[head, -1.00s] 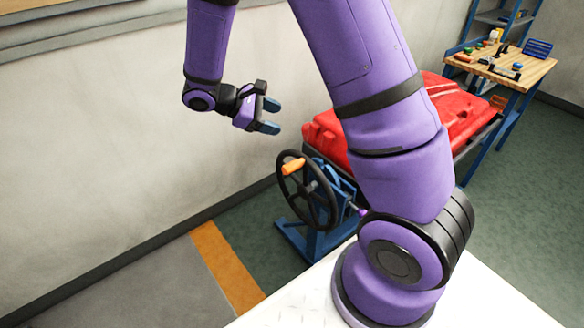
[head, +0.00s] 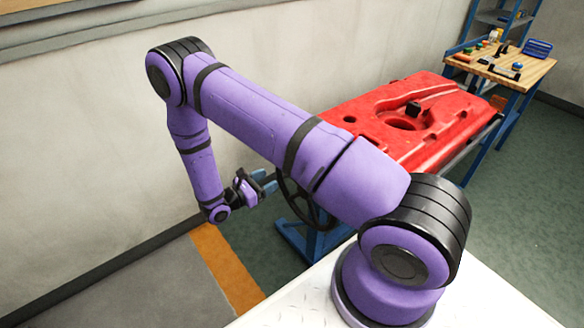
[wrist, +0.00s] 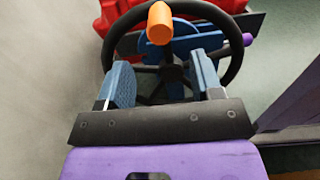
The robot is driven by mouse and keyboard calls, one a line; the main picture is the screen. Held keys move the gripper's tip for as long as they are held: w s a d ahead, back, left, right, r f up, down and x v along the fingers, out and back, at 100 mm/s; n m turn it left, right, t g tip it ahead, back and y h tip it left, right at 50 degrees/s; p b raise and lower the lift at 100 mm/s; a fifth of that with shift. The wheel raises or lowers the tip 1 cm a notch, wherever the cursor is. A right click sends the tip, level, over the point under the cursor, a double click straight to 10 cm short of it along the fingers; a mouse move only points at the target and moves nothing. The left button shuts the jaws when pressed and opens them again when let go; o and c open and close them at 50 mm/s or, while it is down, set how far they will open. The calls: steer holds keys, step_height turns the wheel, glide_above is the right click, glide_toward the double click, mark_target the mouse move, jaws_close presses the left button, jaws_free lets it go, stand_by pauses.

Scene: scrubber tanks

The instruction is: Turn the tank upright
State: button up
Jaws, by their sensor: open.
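The red tank (head: 440,140) lies on a blue stand (head: 318,242), with its face with holes showing upward in the head view. A black handwheel (head: 300,203) is at the near left end of the stand, partly hidden by my arm. In the wrist view the handwheel (wrist: 112,42) stands ahead with its orange handle (wrist: 160,24) at the top of the rim. My gripper (head: 265,182) is open and empty, in front of the wheel and level with it. In the wrist view its two blue fingers (wrist: 163,85) are spread below the orange handle, apart from it.
A wooden workbench (head: 535,72) with small items stands at the back right, beside a blue shelf (head: 490,20). A grey wall runs along the left. Green floor with an orange stripe (head: 228,268) lies open in front of the wall.

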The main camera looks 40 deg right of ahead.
steer(key=d, duration=1)
steer(key=shift+w+d, duration=0.15)
steer(key=shift+d, duration=0.2)
jaws_close()
